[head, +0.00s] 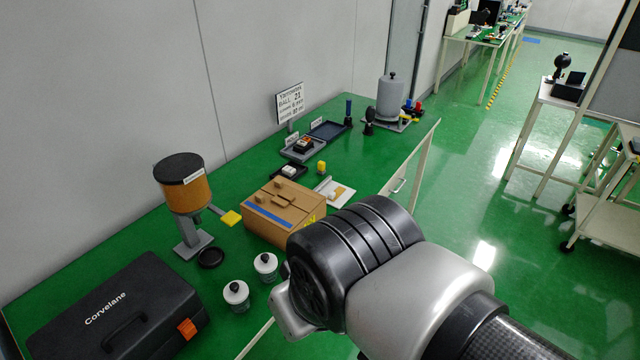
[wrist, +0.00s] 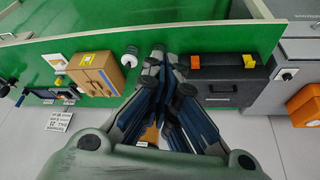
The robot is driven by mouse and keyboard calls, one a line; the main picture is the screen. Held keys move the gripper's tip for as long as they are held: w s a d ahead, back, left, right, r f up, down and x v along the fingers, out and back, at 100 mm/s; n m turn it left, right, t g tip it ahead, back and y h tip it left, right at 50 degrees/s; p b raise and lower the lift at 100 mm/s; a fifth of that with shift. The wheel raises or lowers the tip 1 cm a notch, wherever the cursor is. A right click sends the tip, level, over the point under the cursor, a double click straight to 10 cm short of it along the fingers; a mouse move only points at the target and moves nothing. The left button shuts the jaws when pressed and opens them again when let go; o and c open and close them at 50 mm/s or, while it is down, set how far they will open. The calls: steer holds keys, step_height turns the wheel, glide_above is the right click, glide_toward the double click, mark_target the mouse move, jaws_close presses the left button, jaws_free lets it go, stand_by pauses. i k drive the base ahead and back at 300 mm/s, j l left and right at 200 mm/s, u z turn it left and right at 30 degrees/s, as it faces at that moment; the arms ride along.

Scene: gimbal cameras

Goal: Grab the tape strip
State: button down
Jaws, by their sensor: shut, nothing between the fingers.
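In the head view my wrist covers the lower middle and the fingers are hidden.
Two white bottles (head: 265,266) stand in front of the box. A black Corvelane case (head: 112,308) is at the near left. An orange dispenser (head: 184,186) stands behind. A white tray (head: 334,192) lies beyond the box. The table has small bare gaps.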

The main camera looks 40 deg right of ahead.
mark_target(333, 196)
steer(key=i+l+u, duration=0.1)
steer(key=l, duration=0.25)
steer(key=i+l, duration=0.2)
steer(key=l, duration=0.15)
steer(key=i+l+u, duration=0.15)
steer(key=l, duration=0.2)
steer(key=i+l+u, duration=0.1)
steer(key=l, duration=0.3)
steer(key=i+l+u, duration=0.1)
steer(key=l, duration=0.25)
steer(key=i+l, duration=0.2)
steer(key=l, duration=0.2)
steer(key=i+l+u, duration=0.15)
steer(key=l, duration=0.25)
steer(key=k, duration=0.05)
